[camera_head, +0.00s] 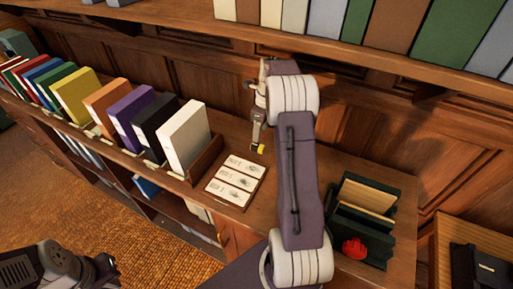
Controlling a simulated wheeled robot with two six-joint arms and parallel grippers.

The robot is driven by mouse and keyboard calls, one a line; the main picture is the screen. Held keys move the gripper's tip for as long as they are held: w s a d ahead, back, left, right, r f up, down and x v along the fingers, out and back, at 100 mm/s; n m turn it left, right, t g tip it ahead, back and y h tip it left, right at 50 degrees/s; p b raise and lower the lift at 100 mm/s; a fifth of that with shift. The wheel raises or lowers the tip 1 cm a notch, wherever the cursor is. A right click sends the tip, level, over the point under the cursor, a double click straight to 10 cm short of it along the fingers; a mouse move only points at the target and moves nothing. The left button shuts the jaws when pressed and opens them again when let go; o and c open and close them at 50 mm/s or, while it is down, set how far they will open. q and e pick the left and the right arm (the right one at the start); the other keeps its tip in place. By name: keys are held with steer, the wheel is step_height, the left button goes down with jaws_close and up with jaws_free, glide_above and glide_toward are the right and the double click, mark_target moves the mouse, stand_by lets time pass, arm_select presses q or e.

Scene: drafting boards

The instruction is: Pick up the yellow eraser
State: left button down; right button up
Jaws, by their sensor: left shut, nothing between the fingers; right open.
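A small yellow eraser (258,149) is on the wooden shelf top, just right of the row of binders. My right gripper (257,140) points down directly over it, its fingertips at or just above the eraser. It is open. The fingers partly cover the eraser, and I cannot tell whether they touch it. My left gripper (105,269) is shut and empty at the bottom left, over the floor and far from the eraser.
Several coloured binders (187,137) stand in a row on the left. A tray with labelled cards (236,179) lies in front of the eraser. A dark green organiser (376,215) with a red object (354,248) stands on the right. A wood-panelled wall (215,92) rises behind.

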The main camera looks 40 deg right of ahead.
mark_target(258, 145)
steer(key=f, duration=0.1)
steer(key=w+f, duration=0.1)
steer(key=f, duration=0.1)
steer(key=shift+d+f, duration=0.1)
steer(key=shift+f, duration=0.05)
steer(key=f, duration=0.4)
steer(key=shift+a+f+p, duration=0.15)
steer(key=shift+a+p, duration=0.1)
steer(key=shift+p, duration=0.05)
steer(key=shift+w+f, duration=0.15)
steer(key=shift+f, duration=0.2)
steer(key=shift+r, duration=0.1)
jaws_close()
